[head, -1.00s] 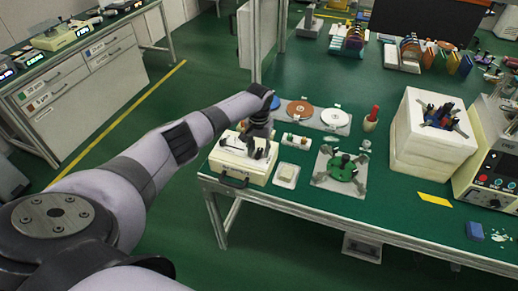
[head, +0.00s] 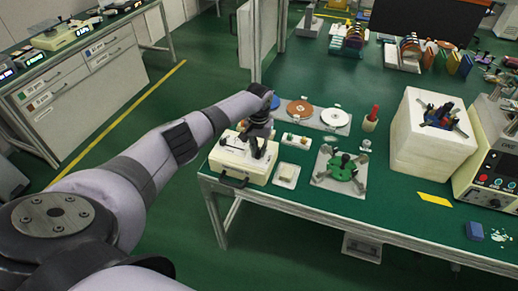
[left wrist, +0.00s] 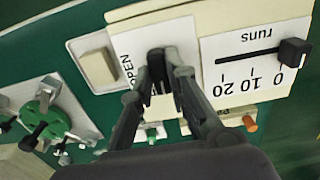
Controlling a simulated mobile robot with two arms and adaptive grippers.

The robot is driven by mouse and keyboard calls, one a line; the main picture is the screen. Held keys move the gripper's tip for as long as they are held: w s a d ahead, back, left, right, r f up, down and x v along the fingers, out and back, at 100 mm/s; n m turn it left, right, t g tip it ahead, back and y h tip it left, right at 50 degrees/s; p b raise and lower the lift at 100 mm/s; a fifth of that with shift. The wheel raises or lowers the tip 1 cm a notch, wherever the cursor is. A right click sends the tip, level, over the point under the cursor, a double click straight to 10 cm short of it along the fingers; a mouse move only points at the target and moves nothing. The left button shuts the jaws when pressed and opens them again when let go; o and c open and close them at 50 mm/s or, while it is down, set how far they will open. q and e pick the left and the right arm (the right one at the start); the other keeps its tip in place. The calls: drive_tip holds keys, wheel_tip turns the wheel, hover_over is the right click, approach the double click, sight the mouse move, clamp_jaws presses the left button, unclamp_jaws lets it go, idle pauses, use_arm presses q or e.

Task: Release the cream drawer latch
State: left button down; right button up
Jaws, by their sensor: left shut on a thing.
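The cream drawer unit (head: 228,167) stands at the near left corner of the green bench, with a dark handle (head: 233,181) on its front. My left gripper (head: 256,155) is over its top. In the left wrist view, my left gripper (left wrist: 163,76) is shut on a small black latch (left wrist: 155,85), beside the word OPEN on a white plate (left wrist: 140,48). The fingers hide much of the latch, so its exact position is unclear. A second black knob (left wrist: 295,52) sits at the 0 end of a slot marked runs, 0, 10, 20. My right gripper is out of view.
A small pale block on a tray (head: 287,174) and a green round fixture (head: 342,166) stand just right of the unit. Discs on a plate (head: 300,110) lie behind. A white foam block (head: 425,150) stands farther right. Floor is clear left of the bench.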

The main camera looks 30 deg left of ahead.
use_arm(q)
drive_tip(key=shift+m, duration=0.3)
drive_tip(key=m, duration=0.4)
drive_tip(key=shift+m, duration=0.3)
drive_tip(key=m, duration=0.3)
drive_tip(key=shift+m, duration=0.3)
drive_tip(key=m, duration=0.5)
drive_tip(key=shift+b, duration=0.35)
drive_tip(key=shift+r+m, duration=0.1)
drive_tip(key=shift+m, duration=1.9)
drive_tip(key=shift+w, duration=0.1)
drive_tip(key=c, duration=1.6)
unclamp_jaws()
drive_tip(key=shift+o, duration=0.2)
